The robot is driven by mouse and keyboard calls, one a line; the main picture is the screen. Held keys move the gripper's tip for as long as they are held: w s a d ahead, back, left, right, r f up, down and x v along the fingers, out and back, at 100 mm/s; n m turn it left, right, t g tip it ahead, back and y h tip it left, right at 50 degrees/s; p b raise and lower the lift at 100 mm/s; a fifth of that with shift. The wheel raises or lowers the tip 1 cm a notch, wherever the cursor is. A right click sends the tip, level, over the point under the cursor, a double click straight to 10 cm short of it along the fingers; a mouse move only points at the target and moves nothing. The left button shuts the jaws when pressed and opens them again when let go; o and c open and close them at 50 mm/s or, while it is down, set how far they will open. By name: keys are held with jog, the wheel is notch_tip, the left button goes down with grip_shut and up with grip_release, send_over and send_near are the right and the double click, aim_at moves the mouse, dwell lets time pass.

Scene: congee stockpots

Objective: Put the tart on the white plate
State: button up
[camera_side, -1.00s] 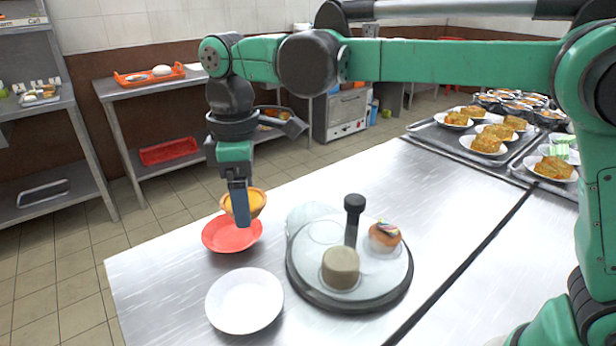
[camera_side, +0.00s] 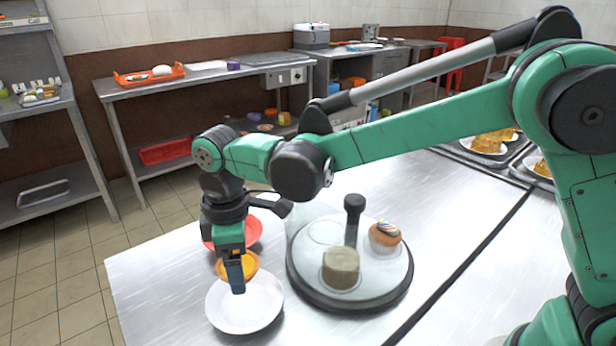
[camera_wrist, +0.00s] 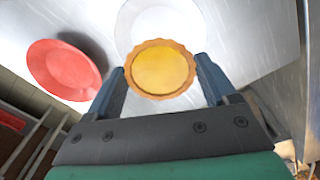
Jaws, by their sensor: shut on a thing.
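The tart (camera_side: 241,264) has an orange crust and a yellow filling. My gripper (camera_side: 237,284) is shut on it, and the wrist view shows the tart (camera_wrist: 161,70) between the two fingers (camera_wrist: 160,85). The white plate (camera_side: 245,311) lies on the table near its front left edge. In the side view the tart is over the far left part of the plate; how high it is held is hard to tell. In the wrist view the white plate (camera_wrist: 135,15) shows partly behind the tart.
A red plate (camera_side: 247,232) lies just behind, partly hidden by my gripper. A round stand (camera_side: 300,270) with a dark handle is to the right, holding a beige round cake (camera_side: 341,267) and a frosted cupcake (camera_side: 385,233). Trays with plated food (camera_side: 489,145) are at the back right.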

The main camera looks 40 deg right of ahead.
aim_at(246, 304)
jog(key=shift+f, duration=3.15)
jog(key=shift+f, duration=0.35)
jog(key=o, duration=1.1)
jog(key=shift+c, duration=0.2)
jog(key=shift+r, duration=2.45)
jog(key=shift+r, duration=0.15)
jog(key=shift+r, duration=3.4)
